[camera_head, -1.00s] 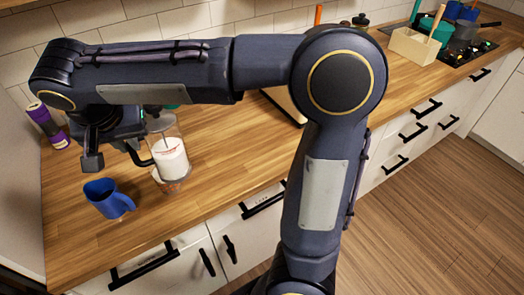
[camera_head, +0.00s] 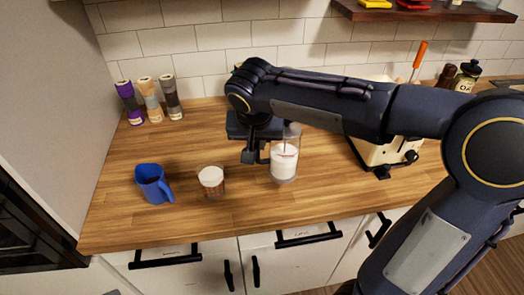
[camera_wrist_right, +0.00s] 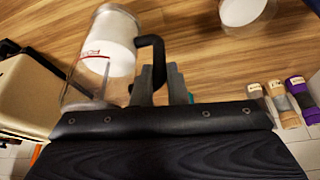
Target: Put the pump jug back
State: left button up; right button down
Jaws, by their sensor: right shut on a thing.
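The pump jug (camera_head: 284,163) is a clear glass cylinder with white milk and a black handle. It is upright on or just above the wooden counter; I cannot tell which. My right gripper (camera_head: 254,154) is at its left side, shut on the black handle. In the right wrist view the jug (camera_wrist_right: 107,50) is left of the fingers, and the gripper (camera_wrist_right: 162,82) grips the handle (camera_wrist_right: 147,72). The top of the jug is partly hidden by my arm in the head view. My left gripper is not in view.
A glass with foamy drink (camera_head: 211,180) stands left of the jug, and a blue pitcher (camera_head: 152,184) further left. Several grinder-like cylinders (camera_head: 150,99) stand at the back left wall. A cream machine (camera_head: 385,152) is to the right. Counter (camera_head: 235,210) in front is clear.

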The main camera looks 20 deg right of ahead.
jog(key=x, duration=0.6)
jog(key=shift+s+d+f, duration=0.15)
jog(key=shift+d+f, duration=0.05)
jog(key=shift+d, duration=0.25)
jog(key=shift+f, duration=0.15)
jog(key=c, duration=1.4)
grip_release()
jog(key=shift+c, duration=0.2)
